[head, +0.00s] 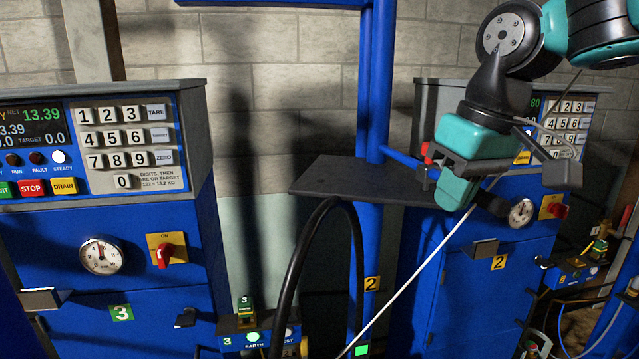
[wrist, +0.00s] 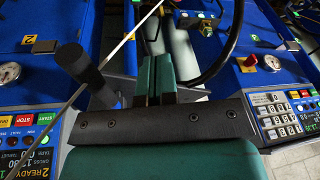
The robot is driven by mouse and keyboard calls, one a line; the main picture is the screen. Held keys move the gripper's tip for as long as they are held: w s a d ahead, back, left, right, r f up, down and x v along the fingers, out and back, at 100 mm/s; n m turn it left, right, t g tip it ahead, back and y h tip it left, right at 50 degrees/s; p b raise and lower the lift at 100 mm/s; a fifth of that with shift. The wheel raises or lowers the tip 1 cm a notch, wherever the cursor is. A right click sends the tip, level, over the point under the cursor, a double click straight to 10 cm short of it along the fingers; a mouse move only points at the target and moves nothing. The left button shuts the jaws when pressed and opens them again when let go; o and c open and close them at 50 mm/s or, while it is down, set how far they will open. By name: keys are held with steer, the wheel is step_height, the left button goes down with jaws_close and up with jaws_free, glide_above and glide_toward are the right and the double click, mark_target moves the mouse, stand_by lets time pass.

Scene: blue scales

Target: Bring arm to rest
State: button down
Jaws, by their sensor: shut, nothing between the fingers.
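My gripper (head: 455,195) hangs from the teal and black arm at the upper right of the head view. Its teal fingers point down and are shut with nothing between them. It is in the air in front of the number 2 blue scale cabinet (head: 475,300), to the right of the dark shelf plate (head: 350,180). The wrist view shows the two teal fingers (wrist: 154,72) side by side. A dark cylinder (wrist: 85,70) stands left of them; I cannot tell what it belongs to.
A thin pale line (head: 405,285) runs diagonally close by my gripper. A black hose (head: 290,265) loops beside the blue post (head: 375,80). The number 3 cabinet (head: 60,230), with keypad, gauge and red switch (head: 166,255), stands at left.

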steer(key=s+a+f+n+g+y+b, duration=0.1)
steer(key=s+f+y+b, duration=0.1)
steer(key=s+f, duration=1.3)
steer(key=shift+s+a+g+b, duration=0.4)
steer(key=shift+s+b, duration=0.3)
steer(key=shift+s, duration=0.4)
